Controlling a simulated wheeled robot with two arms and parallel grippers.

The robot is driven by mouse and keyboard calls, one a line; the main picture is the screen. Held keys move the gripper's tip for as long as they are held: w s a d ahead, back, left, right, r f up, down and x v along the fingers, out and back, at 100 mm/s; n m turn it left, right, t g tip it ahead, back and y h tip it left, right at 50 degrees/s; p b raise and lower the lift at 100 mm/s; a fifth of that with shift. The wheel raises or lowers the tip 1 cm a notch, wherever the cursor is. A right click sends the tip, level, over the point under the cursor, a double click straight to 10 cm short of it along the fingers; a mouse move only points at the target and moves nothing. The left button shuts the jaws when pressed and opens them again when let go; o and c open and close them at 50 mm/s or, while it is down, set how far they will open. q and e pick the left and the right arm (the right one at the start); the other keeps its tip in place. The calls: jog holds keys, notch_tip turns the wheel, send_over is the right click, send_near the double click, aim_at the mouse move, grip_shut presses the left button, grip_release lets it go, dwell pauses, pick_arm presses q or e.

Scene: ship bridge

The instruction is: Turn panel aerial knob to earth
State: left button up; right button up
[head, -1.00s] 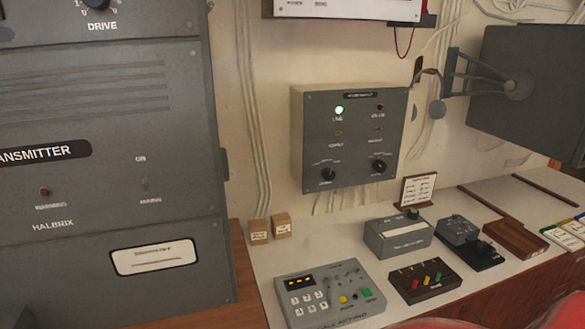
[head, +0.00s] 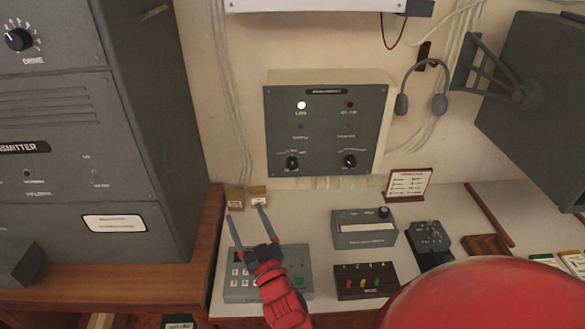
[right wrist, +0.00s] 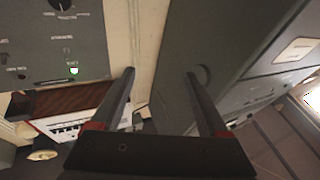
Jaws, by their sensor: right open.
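The grey wall panel (head: 325,125) has a lit green lamp (head: 301,105), a dark red lamp and two black knobs. The left knob (head: 292,163) and right knob (head: 350,161) are low on its face; their lettering is too small to read, so I cannot tell which is the aerial knob. My right gripper (head: 243,212) is open and empty, below and left of the panel, apart from both knobs. In the right wrist view the open fingers (right wrist: 160,74) show, with part of the panel (right wrist: 25,45) and one knob (right wrist: 60,4) at upper left. My left gripper is out of view.
A tall grey transmitter cabinet (head: 140,130) stands left. Below the gripper is a keypad unit (head: 295,262); small boxes (head: 258,197) stand behind it. A grey box (head: 365,235), a dark button box (head: 366,281) and a card stand (head: 408,185) are to the right. A headset (head: 438,103) hangs beside the panel.

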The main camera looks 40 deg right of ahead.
jog(key=s+d+f+m+g+h, duration=0.1)
jog(key=s+d+m+g+h, duration=0.15)
jog(key=d, duration=0.35)
jog(key=s+d+m+g+h, duration=0.1)
jog(key=d+m+g+h, duration=0.2)
jog(key=d+h, duration=0.15)
jog(key=b, duration=0.5)
send_near(292, 167)
jog(key=shift+m+g, duration=0.25)
jog(key=p+x, duration=0.1)
jog(key=x, duration=0.1)
jog(key=p+x, duration=0.1)
jog(key=x, duration=0.2)
jog(key=p+x, duration=0.1)
jog(key=x, duration=0.1)
jog(key=shift+w+d+r, duration=0.1)
jog(key=shift+d+r, duration=0.05)
jog(key=shift+r, duration=0.2)
jog(key=shift+w+d+f+y+p, duration=0.1)
jog(key=shift+w+d+y+p, duration=0.25)
jog(key=shift+w, duration=0.25)
grip_shut()
